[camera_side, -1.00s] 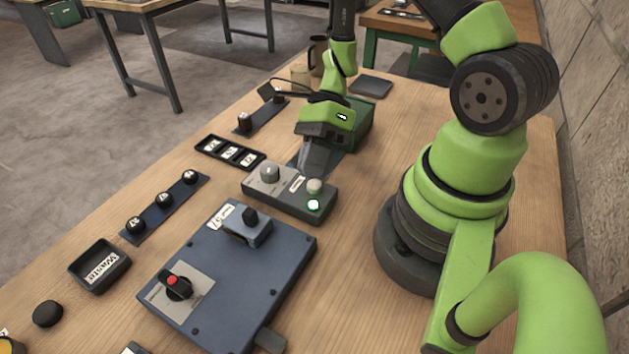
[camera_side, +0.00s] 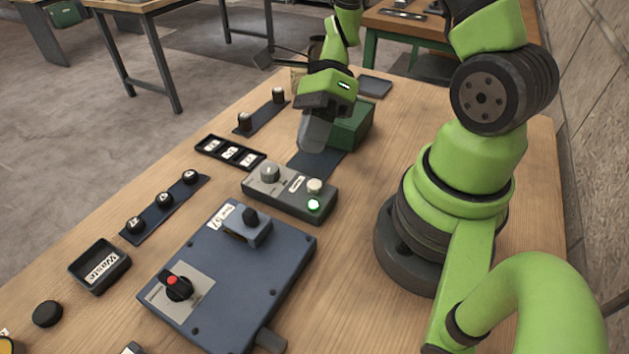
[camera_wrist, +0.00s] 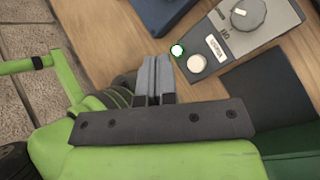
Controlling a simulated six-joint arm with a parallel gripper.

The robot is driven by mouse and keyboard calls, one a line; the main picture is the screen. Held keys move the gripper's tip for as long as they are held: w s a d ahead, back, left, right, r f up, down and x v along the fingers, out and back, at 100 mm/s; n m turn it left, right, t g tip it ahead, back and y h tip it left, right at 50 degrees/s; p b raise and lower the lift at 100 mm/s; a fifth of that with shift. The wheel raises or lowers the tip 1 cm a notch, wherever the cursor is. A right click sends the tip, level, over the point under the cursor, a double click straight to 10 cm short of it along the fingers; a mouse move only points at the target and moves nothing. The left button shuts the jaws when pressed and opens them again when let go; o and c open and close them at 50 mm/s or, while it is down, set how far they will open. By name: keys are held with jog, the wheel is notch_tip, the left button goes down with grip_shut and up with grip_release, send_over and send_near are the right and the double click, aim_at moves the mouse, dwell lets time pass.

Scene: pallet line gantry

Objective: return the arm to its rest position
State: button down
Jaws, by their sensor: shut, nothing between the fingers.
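My gripper (camera_side: 313,135) is in the upper middle of the side view, pointing down in front of the green box (camera_side: 351,124). Its fingers are shut with nothing between them. In the wrist view the closed fingers of my gripper (camera_wrist: 153,80) show side by side, and wood tabletop lies beyond them. The grey control box (camera_side: 290,192) with a knob, a pale button and a lit green lamp stands nearer the camera, apart from the fingers. It also shows at the top right of the wrist view (camera_wrist: 233,38).
A blue box (camera_side: 235,270) with a red-topped switch sits at the front. To the left are a labelled tray (camera_side: 117,271), a strip of black knobs (camera_side: 152,218) and a slotted black tray (camera_side: 246,168). A dark flat plate (camera_side: 374,87) lies behind the green box. Bare wood lies right of the control box.

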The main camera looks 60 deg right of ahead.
jog(key=s+a+r+n+t+h, duration=0.1)
jog(key=s+r+n+t+h, duration=0.2)
jog(key=r+n, duration=0.7)
jog(key=s+a+r+n+t+h, duration=0.1)
jog(key=s+r+n+t+h, duration=0.2)
jog(key=r+n, duration=0.7)
jog(key=shift+s+a+n+t+h, duration=0.35)
jog(key=shift+n+t+h, duration=0.25)
jog(key=shift+n+t, duration=0.4)
dwell(5.0)
